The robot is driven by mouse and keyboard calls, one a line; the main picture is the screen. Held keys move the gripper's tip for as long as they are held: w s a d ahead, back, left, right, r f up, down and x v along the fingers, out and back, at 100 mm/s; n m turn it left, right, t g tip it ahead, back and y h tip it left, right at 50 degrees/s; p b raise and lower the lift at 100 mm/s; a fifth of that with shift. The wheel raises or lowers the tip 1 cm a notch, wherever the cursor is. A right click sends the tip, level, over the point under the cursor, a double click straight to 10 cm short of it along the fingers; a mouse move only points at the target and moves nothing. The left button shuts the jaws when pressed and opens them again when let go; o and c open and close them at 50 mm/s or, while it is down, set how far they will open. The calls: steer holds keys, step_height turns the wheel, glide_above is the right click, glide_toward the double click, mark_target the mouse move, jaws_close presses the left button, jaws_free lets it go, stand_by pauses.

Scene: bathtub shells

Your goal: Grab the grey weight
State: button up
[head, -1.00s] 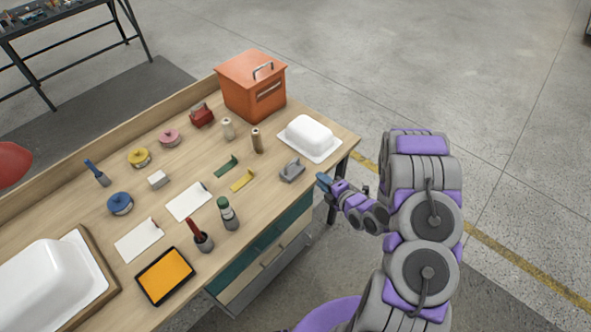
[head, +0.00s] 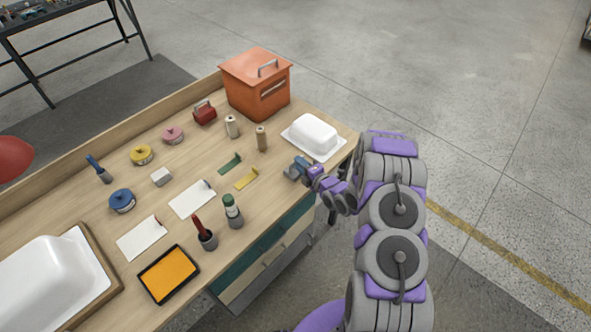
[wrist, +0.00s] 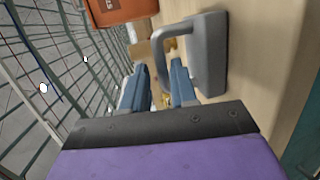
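The grey weight (wrist: 207,55) is a block with a loop handle, and it fills the upper middle of the wrist view. It sits on the workbench near its front right edge. My gripper (wrist: 158,68) is open, with two blue fingers apart. The handle's curved bar lies just ahead of and partly between the fingertips; I cannot tell whether they touch it. In the head view my gripper (head: 299,167) is at the weight and hides most of it.
A white shell on a white board (head: 288,140) stands just behind and right of the weight. A yellow bracket (head: 246,178) and a green bracket (head: 230,163) lie to its left. An orange box (head: 256,83) and a red weight (head: 204,112) are farther back.

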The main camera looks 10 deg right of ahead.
steer(key=shift+w+a+f, duration=0.1)
steer(key=shift+w+a, duration=0.05)
steer(key=shift+w, duration=0.25)
steer(key=w, duration=0.2)
steer(key=w+f+b, duration=0.1)
steer(key=shift+w+f, duration=0.1)
steer(key=shift+w, duration=0.3)
steer(key=shift+w+a, duration=0.2)
steer(key=shift+w, duration=0.05)
steer(key=shift+a, duration=0.55)
steer(key=shift+d, duration=0.4)
jaws_close()
steer(key=shift+a+f, duration=0.15)
